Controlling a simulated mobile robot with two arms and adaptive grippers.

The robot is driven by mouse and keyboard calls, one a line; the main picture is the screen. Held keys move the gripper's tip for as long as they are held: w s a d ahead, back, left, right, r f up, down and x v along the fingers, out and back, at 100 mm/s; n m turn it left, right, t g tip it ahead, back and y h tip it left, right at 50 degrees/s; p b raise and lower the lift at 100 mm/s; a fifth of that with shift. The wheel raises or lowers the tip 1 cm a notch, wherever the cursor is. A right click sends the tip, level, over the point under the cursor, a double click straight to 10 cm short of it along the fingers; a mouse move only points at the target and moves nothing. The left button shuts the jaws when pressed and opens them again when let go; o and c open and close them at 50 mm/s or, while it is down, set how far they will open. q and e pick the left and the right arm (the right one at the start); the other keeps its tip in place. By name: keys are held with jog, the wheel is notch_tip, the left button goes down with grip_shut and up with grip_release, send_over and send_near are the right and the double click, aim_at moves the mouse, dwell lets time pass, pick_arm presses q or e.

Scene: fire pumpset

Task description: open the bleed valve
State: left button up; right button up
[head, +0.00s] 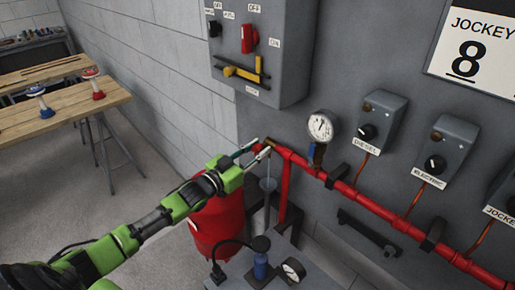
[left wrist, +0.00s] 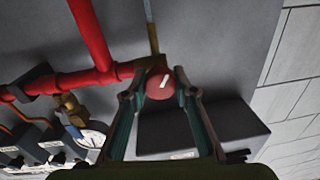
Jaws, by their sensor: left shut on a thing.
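The bleed valve shows in the left wrist view as a round red knob (left wrist: 159,88) with a white, slightly tilted mark on its face. It sits by a brass fitting (left wrist: 148,64) at the end of the red pipe (left wrist: 95,78). My left gripper (head: 257,150) is at the pipe's left end, beside the wall. In the left wrist view its two fingers are on either side of the knob, shut on it. My right gripper is in neither view.
A pressure gauge (head: 320,127) with a blue-handled valve (head: 318,154) stands close right of the gripper. A grey switch box (head: 262,50) hangs above. A red tank (head: 216,222) and small pump (head: 261,262) are below. Controller boxes (head: 381,122) line the wall at right.

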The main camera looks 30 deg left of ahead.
pick_arm(q)
jog(key=shift+n, duration=0.3)
jog(key=o, duration=1.1)
jog(key=shift+s+f, duration=0.1)
jog(key=shift+s, duration=0.05)
jog(key=v, duration=1.1)
jog(key=shift+s+a, duration=0.15)
jog(key=shift+s, duration=0.2)
